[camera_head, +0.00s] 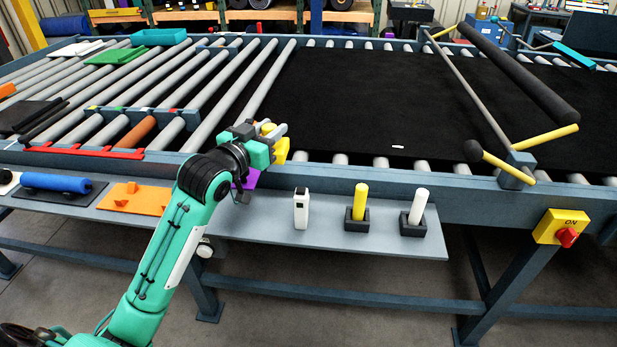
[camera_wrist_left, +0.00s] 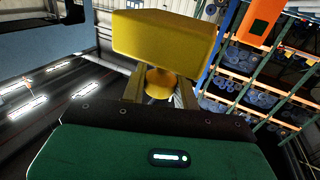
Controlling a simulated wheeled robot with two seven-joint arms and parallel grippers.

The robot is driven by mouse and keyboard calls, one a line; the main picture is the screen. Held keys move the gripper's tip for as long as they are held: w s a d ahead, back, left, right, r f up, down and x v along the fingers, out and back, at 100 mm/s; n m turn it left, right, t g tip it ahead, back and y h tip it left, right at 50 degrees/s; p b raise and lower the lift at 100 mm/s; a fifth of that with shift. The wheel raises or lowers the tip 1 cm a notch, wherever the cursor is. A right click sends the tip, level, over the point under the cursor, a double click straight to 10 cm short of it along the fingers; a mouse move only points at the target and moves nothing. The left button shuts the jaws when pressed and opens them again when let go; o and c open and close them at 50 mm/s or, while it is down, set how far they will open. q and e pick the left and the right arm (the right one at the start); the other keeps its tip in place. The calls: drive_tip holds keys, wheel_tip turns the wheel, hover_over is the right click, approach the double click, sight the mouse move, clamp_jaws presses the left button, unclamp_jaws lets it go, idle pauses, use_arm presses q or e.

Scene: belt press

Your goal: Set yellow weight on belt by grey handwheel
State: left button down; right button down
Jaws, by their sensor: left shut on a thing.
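My left gripper (camera_head: 268,138) is shut on the yellow weight (camera_head: 281,150), above the front rail just left of the black belt (camera_head: 375,95). In the left wrist view the weight (camera_wrist_left: 165,42) is a yellow block with a rounded neck between the fingers (camera_wrist_left: 160,85). It is clear of the belt. The belt lies flat over grey rollers. I cannot make out a grey handwheel for certain. My right gripper is not in view.
A frame with a dark roller (camera_head: 520,75) and yellow bars (camera_head: 548,135) stands over the belt at right. The front shelf (camera_head: 325,225) holds a white device (camera_head: 301,208), a yellow stick (camera_head: 360,200) and a white stick (camera_head: 418,205) in black holders. The belt's middle is mostly clear.

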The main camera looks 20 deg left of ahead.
use_arm(q)
wheel_tip(320, 180, down, 18)
drive_tip(key=shift+a+f+p, duration=0.1)
drive_tip(key=shift+f+p, duration=0.15)
drive_tip(key=shift+p, duration=0.55)
drive_tip(key=shift+f, duration=0.1)
drive_tip(key=c, duration=1.4)
unclamp_jaws()
drive_tip(key=shift+f, duration=0.2)
drive_tip(key=o, duration=0.3)
drive_tip(key=shift+s, duration=0.1)
drive_tip(key=shift+o, duration=0.2)
